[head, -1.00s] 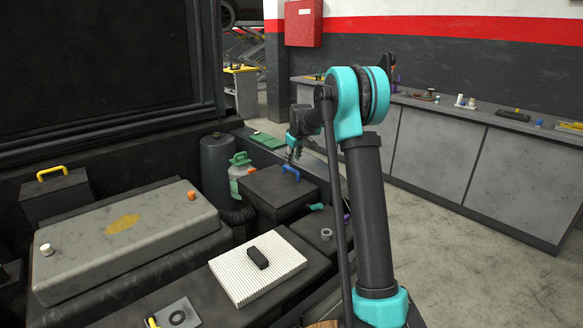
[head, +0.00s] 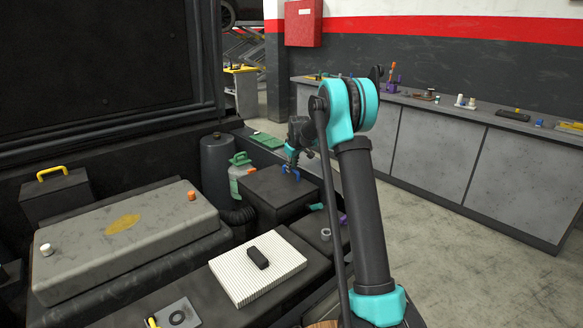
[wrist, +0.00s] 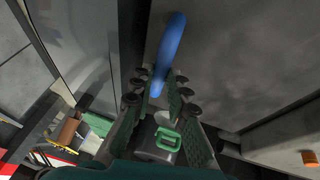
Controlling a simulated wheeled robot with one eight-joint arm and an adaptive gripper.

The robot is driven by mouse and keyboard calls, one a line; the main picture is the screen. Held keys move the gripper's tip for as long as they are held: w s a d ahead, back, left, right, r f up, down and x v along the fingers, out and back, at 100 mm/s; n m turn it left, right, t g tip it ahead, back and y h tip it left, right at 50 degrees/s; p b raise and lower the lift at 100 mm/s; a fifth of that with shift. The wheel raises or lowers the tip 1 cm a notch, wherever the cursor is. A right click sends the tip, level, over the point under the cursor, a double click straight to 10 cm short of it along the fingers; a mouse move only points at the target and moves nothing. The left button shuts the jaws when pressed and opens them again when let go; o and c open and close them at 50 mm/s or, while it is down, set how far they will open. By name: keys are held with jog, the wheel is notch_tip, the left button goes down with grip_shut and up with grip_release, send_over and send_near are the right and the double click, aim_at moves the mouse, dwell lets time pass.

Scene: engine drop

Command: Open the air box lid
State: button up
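The air box (head: 268,193) is a dark box in the engine bay in the head view, and its lid looks closed. A blue handle (head: 290,172) stands on the lid. In the wrist view, the blue handle (wrist: 170,48) reaches between the fingers of my gripper (wrist: 160,84), which are apart. I cannot tell whether either finger touches it. The grey lid surface (wrist: 235,45) fills much of the wrist view.
A white filter (head: 240,284) with a black block lies in front. A large grey cover (head: 130,235) is at left. The workbench (head: 440,150) runs along the right wall.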

aim_at(283, 181)
jog(key=shift+r, duration=0.1)
grip_shut()
jog(key=shift+s+a+r+h, duration=0.1)
jog(key=shift+a+r+h, duration=0.1)
jog(key=shift+r+h, duration=0.15)
jog(key=s+a+r+n+t+h, duration=0.3)
jog(key=s+a+r+t+h, duration=0.55)
jog(key=a+r, duration=0.45)
jog(key=s+a+n+t+h, duration=0.1)
jog(key=s+a+t, duration=0.1)
jog(key=s+a, duration=0.5)
jog(key=shift+a+f+t+h, duration=0.25)
jog(key=shift+a+t+h, duration=0.15)
jog(key=shift+a, duration=0.3)
jog(key=shift+s, duration=0.1)
